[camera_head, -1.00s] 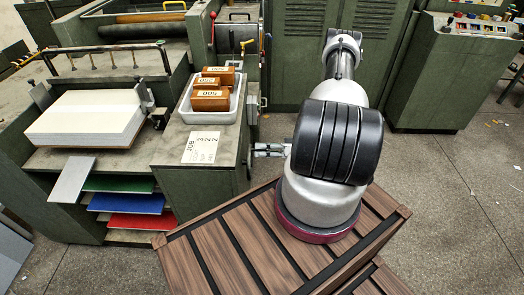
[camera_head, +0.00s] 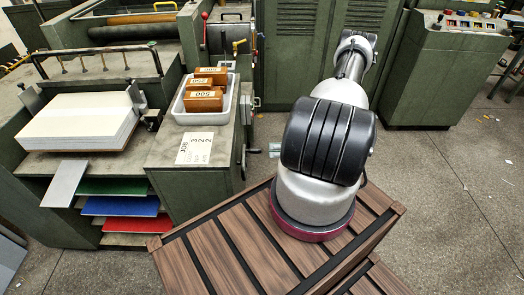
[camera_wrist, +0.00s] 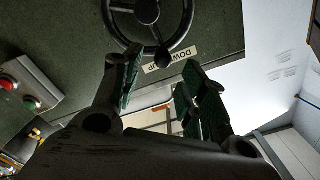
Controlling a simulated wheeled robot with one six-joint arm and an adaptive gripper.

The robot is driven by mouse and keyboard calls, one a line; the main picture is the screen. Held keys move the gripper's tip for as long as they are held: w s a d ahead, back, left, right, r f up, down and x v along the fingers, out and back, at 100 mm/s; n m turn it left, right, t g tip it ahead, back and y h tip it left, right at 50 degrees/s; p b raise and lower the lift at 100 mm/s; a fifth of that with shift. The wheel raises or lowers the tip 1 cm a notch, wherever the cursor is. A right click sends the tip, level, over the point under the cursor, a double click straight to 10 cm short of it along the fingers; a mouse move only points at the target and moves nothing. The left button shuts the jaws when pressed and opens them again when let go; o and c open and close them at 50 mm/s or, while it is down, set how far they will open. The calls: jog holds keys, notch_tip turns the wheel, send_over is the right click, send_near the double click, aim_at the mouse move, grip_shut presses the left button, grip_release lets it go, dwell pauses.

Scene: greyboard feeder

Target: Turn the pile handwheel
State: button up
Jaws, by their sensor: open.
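The pile handwheel (camera_wrist: 147,12) is at the top of the wrist view. It is a dark ring with a hub and spokes, cut off by the picture's edge. The fingertips are near the lower rim and knob; I cannot tell whether the left one touches. In the head view, my arm hides most of the gripper, and the wheel is barely visible along the machine's side.
A box with red and green buttons (camera_wrist: 28,85) is left of the wheel. In the head view, a white tray (camera_head: 233,105) of brown blocks stands on the machine beside a paper stack (camera_head: 78,117). A green cabinet (camera_head: 440,80) stands at right; grey floor lies between.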

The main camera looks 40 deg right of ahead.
jog(key=shift+v, duration=2.3)
